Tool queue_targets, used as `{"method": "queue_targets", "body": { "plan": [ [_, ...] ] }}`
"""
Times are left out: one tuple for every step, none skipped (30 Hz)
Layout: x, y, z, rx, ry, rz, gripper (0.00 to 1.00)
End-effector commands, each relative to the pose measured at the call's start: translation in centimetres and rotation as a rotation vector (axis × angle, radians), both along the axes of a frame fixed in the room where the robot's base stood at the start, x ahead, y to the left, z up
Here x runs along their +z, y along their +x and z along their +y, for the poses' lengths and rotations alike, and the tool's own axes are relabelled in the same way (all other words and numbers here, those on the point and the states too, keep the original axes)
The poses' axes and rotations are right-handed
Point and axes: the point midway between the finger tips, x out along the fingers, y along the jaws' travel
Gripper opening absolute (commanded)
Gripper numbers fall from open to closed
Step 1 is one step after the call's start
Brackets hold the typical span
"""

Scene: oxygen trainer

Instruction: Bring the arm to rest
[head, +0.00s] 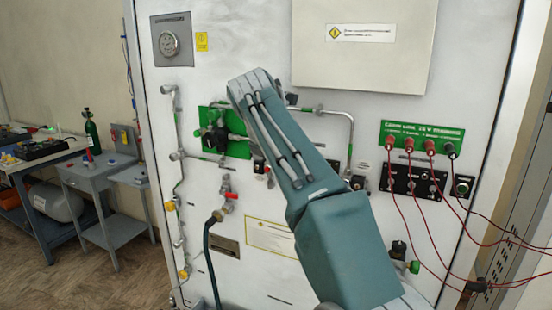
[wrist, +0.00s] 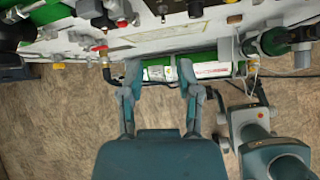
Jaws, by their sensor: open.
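My arm (head: 315,200) rises in front of the white panel in the head view, with its forearm bent up toward the upper left. My gripper is hidden in the head view. In the wrist view my gripper (wrist: 158,92) points toward the foot of the panel. Its two fingers are spread apart, with nothing held between them. Beyond the fingertips is a green and white labelled object (wrist: 190,72) low by the panel. I cannot tell how far it is from the fingers.
The white panel (head: 370,120) carries pipes, a gauge (head: 168,44), a red-handled valve (head: 229,196) with a dark hose, and a green socket plate (head: 421,135) with hanging red cables. Grey benches (head: 90,172) stand at the left. Bare floor (wrist: 50,130) shows in the wrist view.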

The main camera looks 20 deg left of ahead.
Motion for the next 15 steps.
{"method": "queue_targets", "body": {
  "plan": [
    [0.0, 0.0, 0.0, 0.0, 0.0, 0.0, 0.44],
    [0.0, 0.0, 0.0, 0.0, 0.0, 0.0, 0.44],
    [0.0, 0.0, 0.0, 0.0, 0.0, 0.0, 0.44],
    [0.0, 0.0, 0.0, 0.0, 0.0, 0.0, 0.44],
    [0.0, 0.0, -0.1, -0.002, 0.002, 0.0, 0.44],
    [0.1, 0.0, -0.3, -0.011, 0.007, 0.001, 0.44],
    [0.2, 0.0, -0.7, -0.024, 0.018, 0.002, 0.44],
    [0.3, 0.0, -1.3, -0.044, 0.032, 0.006, 0.44],
    [0.5, 0.1, -2.3, -0.081, 0.058, 0.011, 0.44],
    [0.7, 0.0, -3.3, -0.118, 0.084, 0.016, 0.44],
    [0.9, -0.1, -4.4, -0.16, 0.115, 0.024, 0.44],
    [1.1, -0.3, -6.0, -0.224, 0.162, 0.032, 0.44],
    [1.1, -0.4, -7.4, -0.277, 0.199, 0.04, 0.44],
    [1.2, -0.7, -8.6, -0.328, 0.235, 0.048, 0.44],
    [1.1, -1.1, -10.2, -0.397, 0.284, 0.057, 0.44]
  ]
}}
